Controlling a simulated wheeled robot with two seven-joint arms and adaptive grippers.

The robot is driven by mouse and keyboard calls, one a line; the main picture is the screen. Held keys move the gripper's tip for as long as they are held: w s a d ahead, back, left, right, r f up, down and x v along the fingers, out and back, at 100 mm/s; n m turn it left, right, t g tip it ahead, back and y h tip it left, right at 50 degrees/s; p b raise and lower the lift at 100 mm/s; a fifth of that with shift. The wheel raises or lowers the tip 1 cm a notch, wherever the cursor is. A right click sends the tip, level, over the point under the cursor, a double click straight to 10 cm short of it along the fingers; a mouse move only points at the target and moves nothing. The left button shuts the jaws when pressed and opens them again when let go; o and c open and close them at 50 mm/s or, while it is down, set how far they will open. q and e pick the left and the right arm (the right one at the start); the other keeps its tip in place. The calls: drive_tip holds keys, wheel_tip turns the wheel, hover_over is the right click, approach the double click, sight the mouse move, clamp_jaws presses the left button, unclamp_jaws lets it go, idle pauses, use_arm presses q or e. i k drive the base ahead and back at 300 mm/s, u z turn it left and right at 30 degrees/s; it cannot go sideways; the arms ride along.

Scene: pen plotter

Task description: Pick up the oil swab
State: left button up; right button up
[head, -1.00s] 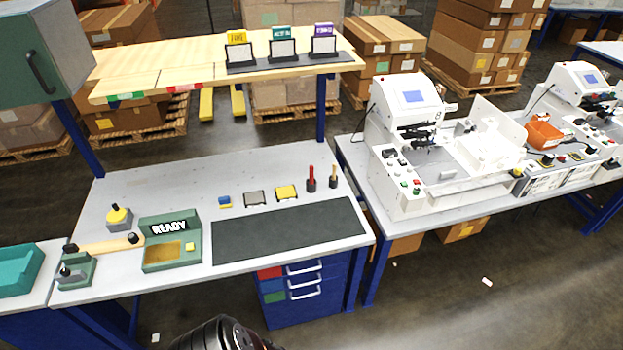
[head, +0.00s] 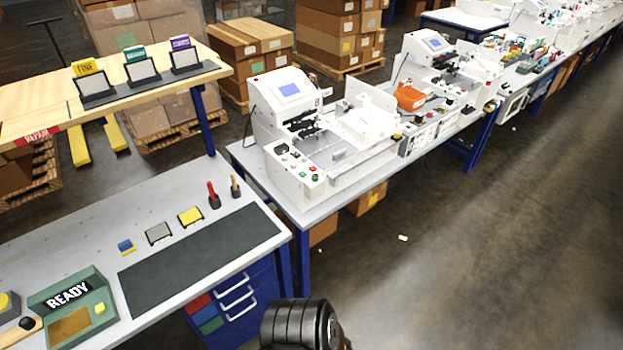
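Two upright sticks in small dark holders stand at the back right of the near workbench: a red-handled one (head: 213,193) and a wooden-handled one (head: 235,186). Either could be the oil swab; I cannot tell which, and their lower ends are hidden in the holders. Nothing touches them. A dark rounded part of my own arm shows at the bottom middle, in front of the bench, with no fingers visible. Neither gripper can be seen in the head view.
A dark mat (head: 200,260) lies in front of yellow (head: 190,216), grey (head: 158,233) and blue (head: 125,246) small blocks. A green READY tray (head: 72,308) is at left. A white machine (head: 290,135) stands on the bench to the right. Open floor lies at right.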

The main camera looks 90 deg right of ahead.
sight(232, 177)
drive_tip(key=z, duration=2.2)
